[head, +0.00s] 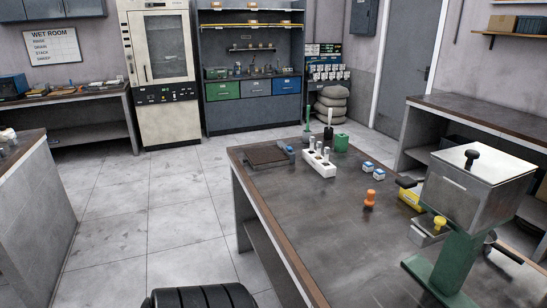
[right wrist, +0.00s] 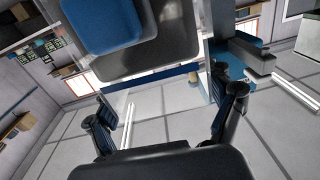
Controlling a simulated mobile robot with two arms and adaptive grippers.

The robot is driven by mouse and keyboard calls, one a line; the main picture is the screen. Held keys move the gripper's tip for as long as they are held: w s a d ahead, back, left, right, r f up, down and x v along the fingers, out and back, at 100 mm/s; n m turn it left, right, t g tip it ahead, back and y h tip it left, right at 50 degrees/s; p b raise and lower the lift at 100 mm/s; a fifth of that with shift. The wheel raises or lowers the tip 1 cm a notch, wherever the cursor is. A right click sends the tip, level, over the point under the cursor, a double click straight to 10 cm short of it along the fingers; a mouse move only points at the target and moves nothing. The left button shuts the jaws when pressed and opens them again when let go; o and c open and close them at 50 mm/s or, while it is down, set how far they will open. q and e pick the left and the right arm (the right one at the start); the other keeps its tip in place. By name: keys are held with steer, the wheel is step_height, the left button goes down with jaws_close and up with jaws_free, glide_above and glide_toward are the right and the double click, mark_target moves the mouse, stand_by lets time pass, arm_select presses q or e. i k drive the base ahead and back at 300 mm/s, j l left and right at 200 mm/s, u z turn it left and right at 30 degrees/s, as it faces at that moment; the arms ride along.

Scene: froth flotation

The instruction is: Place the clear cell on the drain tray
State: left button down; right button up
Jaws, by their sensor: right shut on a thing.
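My right gripper (right wrist: 165,122) shows in the right wrist view, one dark finger at each side. It is shut on a see-through thing, which I take to be the clear cell (right wrist: 160,100). The dark flat tray (head: 268,155) at the far left corner of the bench in the head view looks like the drain tray. A small blue thing lies at its right edge. Neither gripper shows in the head view, so their distance from the tray cannot be told there.
The bench (head: 310,225) has a clear middle and front left. A white block with bottles (head: 318,162) and a green container (head: 341,143) stand right of the tray. An orange piece (head: 369,199) and a green-based machine (head: 470,195) stand further right. Open floor lies left.

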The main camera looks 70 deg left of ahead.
mark_target(268, 153)
steer(key=j+u, duration=0.15)
steer(key=u, duration=0.3)
steer(key=j+u, duration=0.1)
steer(key=u, duration=0.3)
steer(key=i+u, duration=0.1)
steer(key=u, duration=0.35)
steer(key=i+j+u, duration=0.45)
steer(key=i+j, duration=0.25)
steer(key=i+j+u, duration=0.25)
steer(key=i, duration=0.2)
steer(key=i+j+u, duration=0.25)
steer(key=i, duration=0.75)
